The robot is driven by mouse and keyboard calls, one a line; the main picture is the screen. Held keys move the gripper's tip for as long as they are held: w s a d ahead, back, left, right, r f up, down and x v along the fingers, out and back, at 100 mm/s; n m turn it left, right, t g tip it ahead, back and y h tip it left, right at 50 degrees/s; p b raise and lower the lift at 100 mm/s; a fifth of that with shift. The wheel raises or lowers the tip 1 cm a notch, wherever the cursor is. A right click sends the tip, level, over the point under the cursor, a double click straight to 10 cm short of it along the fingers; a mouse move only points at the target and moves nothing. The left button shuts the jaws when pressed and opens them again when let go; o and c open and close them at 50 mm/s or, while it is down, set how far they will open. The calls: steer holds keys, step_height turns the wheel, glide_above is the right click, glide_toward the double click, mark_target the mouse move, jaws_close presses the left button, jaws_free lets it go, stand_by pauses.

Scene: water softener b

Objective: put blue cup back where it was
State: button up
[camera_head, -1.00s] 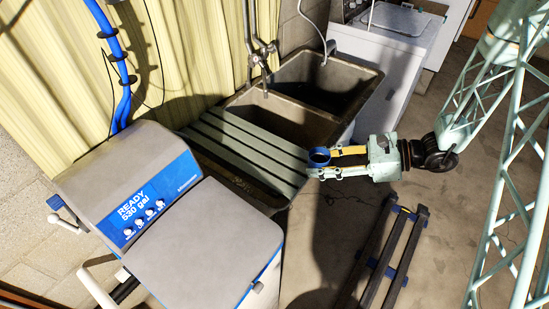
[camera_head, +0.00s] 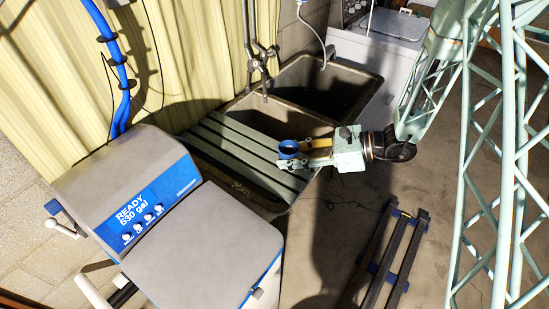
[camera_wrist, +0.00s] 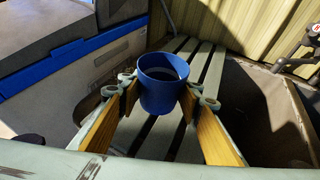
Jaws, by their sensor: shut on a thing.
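The blue cup (camera_wrist: 160,92) is upright between the two fingers of my gripper (camera_wrist: 163,98) in the wrist view. The fingers are shut on its sides. In the head view the cup (camera_head: 288,151) shows at the tip of my gripper (camera_head: 291,156), over the right part of the slatted board (camera_head: 238,143) that lies across the sink. In the wrist view the green slats (camera_wrist: 196,62) show behind and below the cup. I cannot tell how high the cup is above the slats.
The sink basins (camera_head: 318,88) are open beyond the board, with a tap (camera_head: 262,55) behind them. The water softener (camera_head: 190,240) stands at the left front. A dark rack (camera_head: 385,262) lies on the floor to the right. A corrugated wall (camera_head: 190,50) stands behind.

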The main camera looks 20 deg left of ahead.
glide_above(275, 164)
steer(key=shift+a+f, duration=0.15)
steer(key=shift+f, duration=0.1)
stand_by(0.4)
steer(key=shift+f+b, duration=0.4)
steer(key=shift+f, duration=1.35)
steer(key=shift+f, duration=0.2)
steer(key=o, duration=0.8)
steer(key=shift+o, duration=0.2)
steer(key=shift+r, duration=0.25)
steer(key=shift+p+v, duration=0.5)
steer(key=shift+v, duration=5.5)
steer(key=shift+s+f, duration=0.1)
